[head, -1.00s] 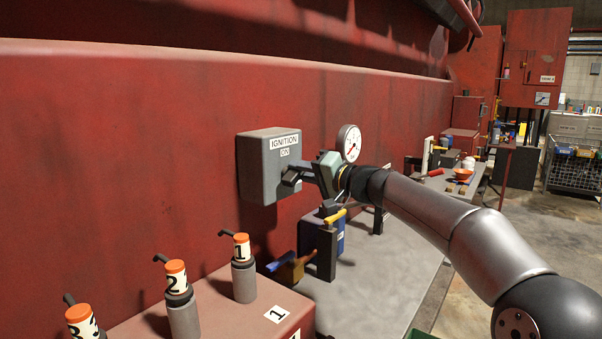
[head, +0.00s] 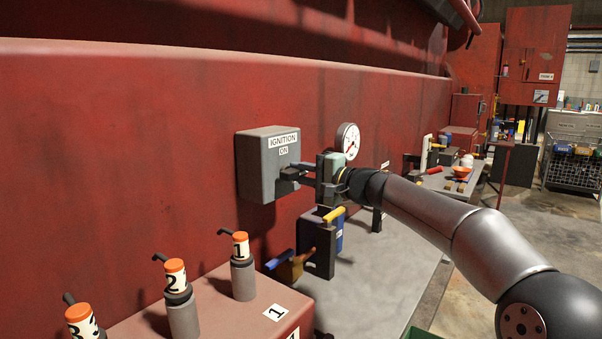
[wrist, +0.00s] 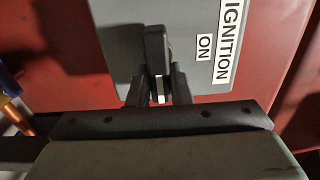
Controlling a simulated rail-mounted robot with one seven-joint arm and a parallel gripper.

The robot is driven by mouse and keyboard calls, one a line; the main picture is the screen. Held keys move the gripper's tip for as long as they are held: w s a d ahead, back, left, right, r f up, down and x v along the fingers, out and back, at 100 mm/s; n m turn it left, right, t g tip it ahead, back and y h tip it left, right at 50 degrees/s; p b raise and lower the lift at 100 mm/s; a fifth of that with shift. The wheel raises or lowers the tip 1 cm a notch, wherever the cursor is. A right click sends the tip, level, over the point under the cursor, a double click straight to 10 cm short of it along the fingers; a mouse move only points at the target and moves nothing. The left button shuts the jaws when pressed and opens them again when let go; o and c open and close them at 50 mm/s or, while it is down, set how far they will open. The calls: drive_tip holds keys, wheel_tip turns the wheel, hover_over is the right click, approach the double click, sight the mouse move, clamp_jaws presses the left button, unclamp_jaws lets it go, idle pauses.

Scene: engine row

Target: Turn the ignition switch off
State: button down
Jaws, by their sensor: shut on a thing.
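The grey ignition switch box (head: 262,160) is fixed to the red wall and carries the labels IGNITION and ON. In the wrist view the box (wrist: 113,25) fills the top middle, with the labels turned sideways. The dark switch knob (wrist: 155,48) stands out from its face, with a small white mark near its lower end. My gripper (head: 293,176) is at the box's front face. In the wrist view its fingers (wrist: 158,90) sit on both sides of the knob, shut on it. The gripper largely hides the knob in the head view.
A gauge (head: 347,140) is on the wall just right of the box. Below stand a blue block with a yellow handle (head: 334,214) and blue and brown levers (head: 288,265). Numbered orange-capped posts (head: 243,265) stand at lower left. A grey bench top (head: 375,270) lies beneath my arm.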

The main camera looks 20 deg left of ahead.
drive_tip(key=c, duration=1.3)
unclamp_jaws()
drive_tip(key=b+v, duration=0.2)
drive_tip(key=v, duration=1.5)
drive_tip(key=shift+s+d+f+b, duration=0.1)
drive_tip(key=shift+d+b, duration=0.15)
drive_tip(key=shift+b, duration=0.1)
drive_tip(key=s+d+f+n+g+h+p, duration=0.2)
drive_tip(key=s+d+f+g+h+p, duration=0.1)
drive_tip(key=s+f+h+p, duration=0.7)
drive_tip(key=s+d+f+h+p, duration=0.1)
drive_tip(key=s+d+f+h, duration=0.1)
drive_tip(key=s+d, duration=0.3)
drive_tip(key=s+d+f+n+g+h+p, duration=0.1)
drive_tip(key=s+d+f, duration=0.3)
drive_tip(key=s, duration=0.6)
drive_tip(key=s+d+f+n+g+h+p, duration=0.1)
drive_tip(key=s+d+f+h+p, duration=0.2)
drive_tip(key=s+d, duration=0.5)
drive_tip(key=shift+s+d+f+h, duration=0.25)
drive_tip(key=shift+s+f+h, duration=0.1)
drive_tip(key=shift+f+h, duration=0.05)
